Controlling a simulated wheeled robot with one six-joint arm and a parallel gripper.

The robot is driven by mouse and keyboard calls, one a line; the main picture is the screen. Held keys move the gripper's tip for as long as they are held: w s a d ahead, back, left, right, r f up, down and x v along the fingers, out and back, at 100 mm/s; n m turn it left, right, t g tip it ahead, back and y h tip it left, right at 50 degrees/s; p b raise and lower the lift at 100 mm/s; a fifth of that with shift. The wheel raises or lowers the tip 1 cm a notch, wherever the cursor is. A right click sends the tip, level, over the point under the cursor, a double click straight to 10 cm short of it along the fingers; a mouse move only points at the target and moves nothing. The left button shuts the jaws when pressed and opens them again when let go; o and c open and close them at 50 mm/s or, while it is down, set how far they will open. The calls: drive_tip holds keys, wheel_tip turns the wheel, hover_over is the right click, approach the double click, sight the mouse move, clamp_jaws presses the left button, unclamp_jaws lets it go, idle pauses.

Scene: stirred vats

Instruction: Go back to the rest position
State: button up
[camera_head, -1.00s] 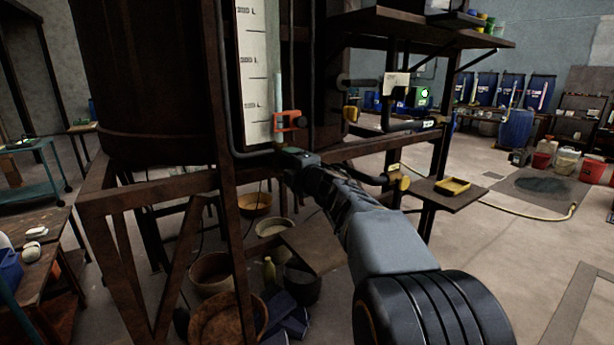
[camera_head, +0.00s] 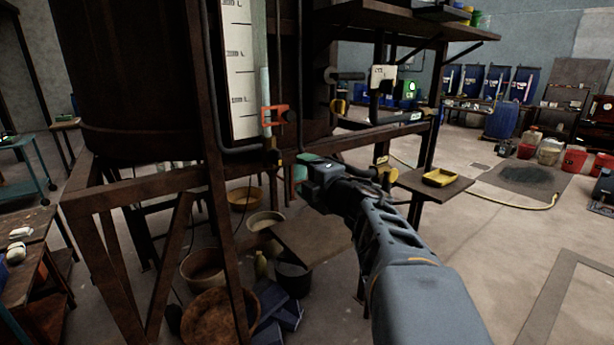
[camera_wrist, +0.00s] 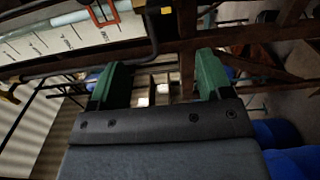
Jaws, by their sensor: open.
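My gripper (camera_wrist: 160,85) shows in the wrist view with its two green fingers apart and nothing between them. In the head view my gripper (camera_head: 304,168) is at the end of my arm, in front of the rusty vat frame; its fingers are partly hidden by the wrist. It is just right of and below the orange clamp (camera_head: 275,116) on the sight tube beside the white level scale (camera_head: 239,75). The clamp also shows at the top left of the wrist view (camera_wrist: 102,13), apart from the fingers.
The vat (camera_head: 140,80) stands on a rusty frame (camera_head: 150,187) close ahead. Valves and pipes (camera_head: 400,119) and a shelf with a yellow tray (camera_head: 443,178) are to the right. Several bowls and buckets (camera_head: 202,268) lie beneath.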

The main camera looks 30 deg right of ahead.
idle(0.3)
drive_tip(key=s+d+f+m+g+h+p, duration=0.1)
drive_tip(key=d+f+m+g+h, duration=0.15)
drive_tip(key=d+m+h, duration=0.35)
drive_tip(key=s+d+f+m+g+h, duration=0.2)
drive_tip(key=d+f+m+h, duration=0.1)
drive_tip(key=m, duration=0.4)
drive_tip(key=s+a+f+m+g+p, duration=0.3)
drive_tip(key=s+f+m+g, duration=0.1)
drive_tip(key=f+m+g, duration=0.15)
drive_tip(key=s+a+g+y+p, duration=0.2)
drive_tip(key=s+a+y+p, duration=0.1)
drive_tip(key=a, duration=0.6)
drive_tip(key=s+a+g+y+p, duration=0.2)
drive_tip(key=s+a+y+p, duration=0.2)
drive_tip(key=a, duration=0.6)
drive_tip(key=shift+s+a+m+p, duration=0.25)
drive_tip(key=shift+s+m+p, duration=0.2)
drive_tip(key=shift+s+p, duration=0.65)
